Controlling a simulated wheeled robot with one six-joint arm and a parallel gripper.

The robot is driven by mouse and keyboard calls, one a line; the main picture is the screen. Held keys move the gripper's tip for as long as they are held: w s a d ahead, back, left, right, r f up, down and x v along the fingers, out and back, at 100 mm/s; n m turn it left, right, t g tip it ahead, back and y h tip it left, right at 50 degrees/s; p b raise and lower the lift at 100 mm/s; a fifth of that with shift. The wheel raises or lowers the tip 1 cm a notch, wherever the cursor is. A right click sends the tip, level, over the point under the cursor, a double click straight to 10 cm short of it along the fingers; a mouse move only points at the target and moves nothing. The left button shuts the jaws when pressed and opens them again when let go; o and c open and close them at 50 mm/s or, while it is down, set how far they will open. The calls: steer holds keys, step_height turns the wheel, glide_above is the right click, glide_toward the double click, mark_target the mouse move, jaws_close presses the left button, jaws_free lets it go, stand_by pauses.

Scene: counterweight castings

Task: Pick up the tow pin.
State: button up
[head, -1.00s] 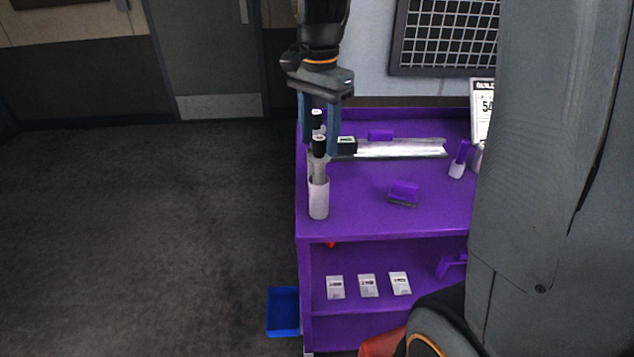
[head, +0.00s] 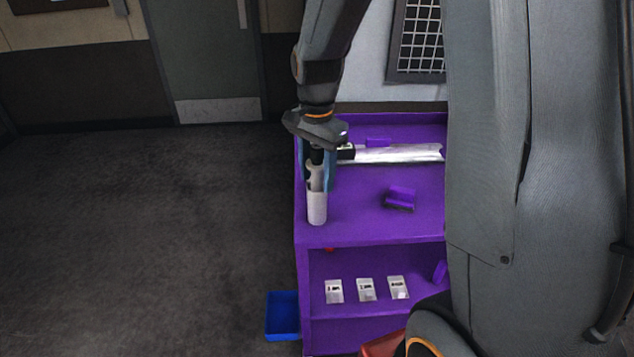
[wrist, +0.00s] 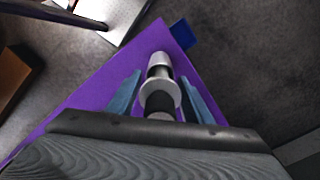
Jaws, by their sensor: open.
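In the wrist view, the black and pale upper part of a pin (wrist: 160,94) lies between my fingers (wrist: 160,98). I cannot tell whether a finger touches it. A second pin seen behind it earlier is now mostly hidden by my gripper.
The purple cart (head: 360,225) also carries a silver rail (head: 400,154) and a small purple block (head: 400,198). White cards (head: 365,289) lie on its lower shelf. A blue bin (head: 282,315) is at the cart's left. The floor on the left is clear.

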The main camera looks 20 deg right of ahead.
steer(key=c, duration=0.9)
steer(key=shift+r, duration=0.1)
steer(key=shift+w+r, duration=0.1)
steer(key=shift+r, duration=0.3)
step_height(320, 180, up, 16)
steer(key=b, duration=0.4)
steer(key=shift+r, duration=0.6)
